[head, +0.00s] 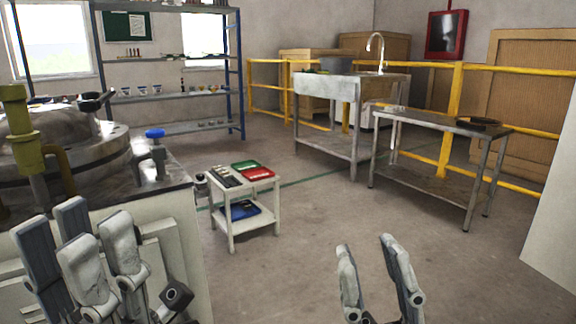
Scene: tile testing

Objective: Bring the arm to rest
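My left gripper (90,255) shows at the lower left in the head view, in front of the white side of the machine bench. Its grey and white fingers point up and stand apart, with nothing seen between them. My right gripper (378,272) shows at the bottom, right of the middle, over the bare floor. Its two fingers point up with a clear gap between them, and it is empty. The rest of both arms lies below the picture's edge.
A machine (60,150) with a blue knob stands close on the left. A small white cart (262,212) holds red and green trays. A sink unit (325,88) and a metal table (440,122) stand further back. Yellow railings (455,95) run behind. The middle floor is clear.

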